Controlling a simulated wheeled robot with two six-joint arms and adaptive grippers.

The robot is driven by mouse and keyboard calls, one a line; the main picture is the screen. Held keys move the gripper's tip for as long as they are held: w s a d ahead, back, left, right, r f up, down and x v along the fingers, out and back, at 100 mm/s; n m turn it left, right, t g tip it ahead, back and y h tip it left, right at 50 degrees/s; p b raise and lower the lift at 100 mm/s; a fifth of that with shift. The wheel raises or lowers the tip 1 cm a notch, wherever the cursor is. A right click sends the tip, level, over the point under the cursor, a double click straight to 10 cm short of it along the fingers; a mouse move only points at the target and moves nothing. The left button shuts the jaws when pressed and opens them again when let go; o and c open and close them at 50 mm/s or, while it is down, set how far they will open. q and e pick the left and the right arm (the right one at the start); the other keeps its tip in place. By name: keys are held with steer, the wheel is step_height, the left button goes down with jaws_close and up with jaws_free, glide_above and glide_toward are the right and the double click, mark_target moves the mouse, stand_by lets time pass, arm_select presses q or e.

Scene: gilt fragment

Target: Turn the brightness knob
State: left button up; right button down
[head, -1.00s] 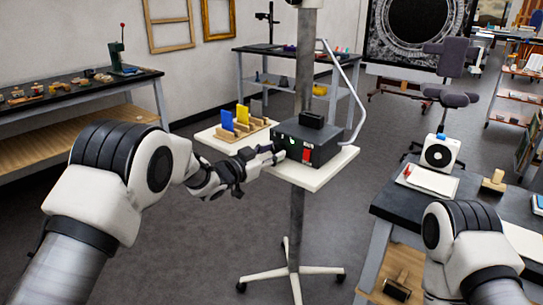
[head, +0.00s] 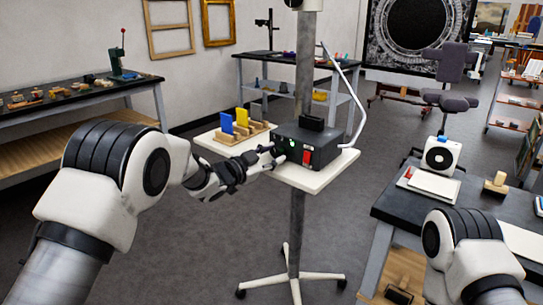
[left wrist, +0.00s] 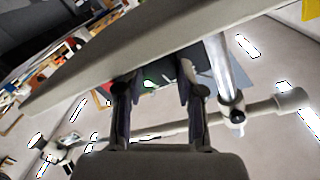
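A dark control box (head: 318,142) sits on a white shelf on a wheeled pole stand. Its front has a small green light (head: 291,142) and a red switch (head: 306,157). The brightness knob cannot be made out clearly; the left part of the front is small and close to my fingers. My left gripper (head: 271,157) is at the left end of this front, its two fingers apart. In the left wrist view the fingers (left wrist: 157,92) stand apart with the dark box front and a green spot beyond them; no held thing shows. My right gripper is out of view.
A wooden rack (head: 240,133) with blue and yellow plates stands left of the box. A pale tube (head: 350,95) rises at its right. A dark worktable (head: 395,200) stands at right, with a white fan-like device (head: 440,156). Open floor surrounds the stand.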

arm_select(q)
steer(key=o, duration=0.4)
